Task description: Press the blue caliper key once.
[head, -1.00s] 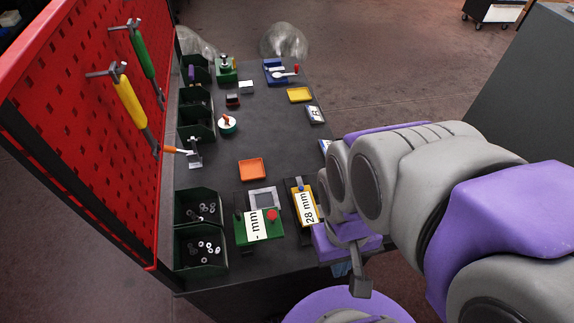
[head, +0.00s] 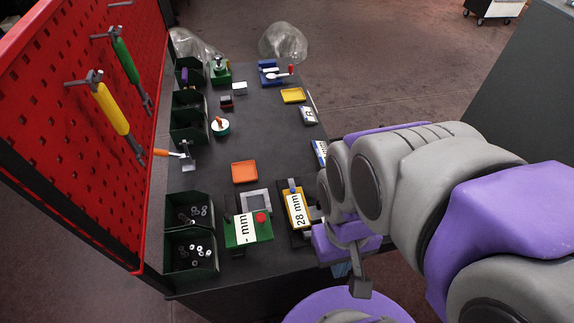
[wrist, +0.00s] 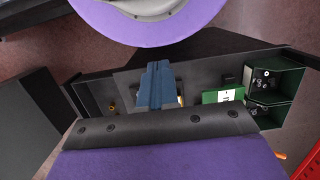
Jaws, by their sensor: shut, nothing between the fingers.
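A yellow caliper unit labelled "28 mm" (head: 297,211) lies at the table's near right edge in the head view. A small bluish-grey part (head: 291,184) shows at its far end; I cannot tell whether it is the blue key. In the head view my arm stands right of the yellow unit, apart from the blue-grey part.
Dark green bins (head: 190,258) with nuts and washers line the left edge. A red pegboard (head: 85,120) with tools stands beyond them. An orange tray (head: 244,172) lies behind the green unit. The table's middle (head: 262,130) is clear.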

